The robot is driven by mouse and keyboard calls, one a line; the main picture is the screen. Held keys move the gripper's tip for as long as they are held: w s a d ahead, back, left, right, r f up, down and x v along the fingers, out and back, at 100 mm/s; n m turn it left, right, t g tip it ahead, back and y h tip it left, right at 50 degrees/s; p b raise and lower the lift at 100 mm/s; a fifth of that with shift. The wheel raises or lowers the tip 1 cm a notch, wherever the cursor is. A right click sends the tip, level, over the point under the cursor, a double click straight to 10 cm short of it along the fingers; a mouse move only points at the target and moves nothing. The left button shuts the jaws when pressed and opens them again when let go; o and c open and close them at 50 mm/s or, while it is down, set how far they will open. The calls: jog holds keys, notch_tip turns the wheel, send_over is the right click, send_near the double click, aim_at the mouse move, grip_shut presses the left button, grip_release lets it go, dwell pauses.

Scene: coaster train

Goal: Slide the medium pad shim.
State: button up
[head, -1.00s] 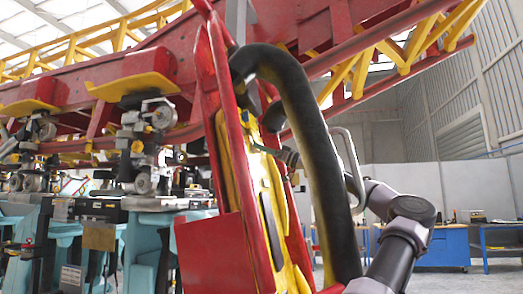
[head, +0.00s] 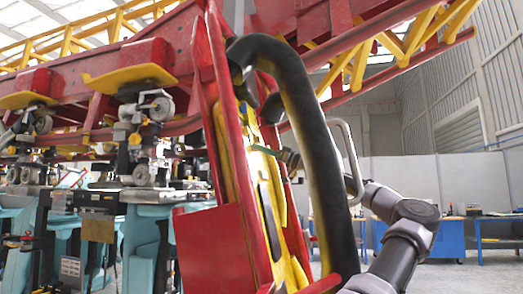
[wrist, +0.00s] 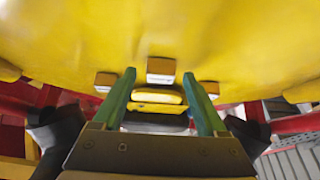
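In the wrist view, three small pale blocks with brownish edges sit on a large yellow surface (wrist: 230,35): a left block (wrist: 104,82), a middle block (wrist: 162,68) and a right block (wrist: 210,88). I cannot tell which is the medium pad shim. My gripper (wrist: 159,76) has its two green fingers apart, on either side of the middle block. Whether they touch it is unclear. Yellow slabs (wrist: 156,97) show between the fingers. In the head view, my gripper (head: 262,149) reaches into the red and yellow seat frame; its fingertips are hard to make out.
A thick black curved bar (head: 318,170) stands close to my gripper and arm. Red frame rails (head: 232,130) are beside it. The red and yellow track (head: 350,45) runs overhead. Blue workbenches (head: 440,240) stand at the back right.

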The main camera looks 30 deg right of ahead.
jog(key=v, duration=1)
jog(key=shift+s+d+f, duration=0.25)
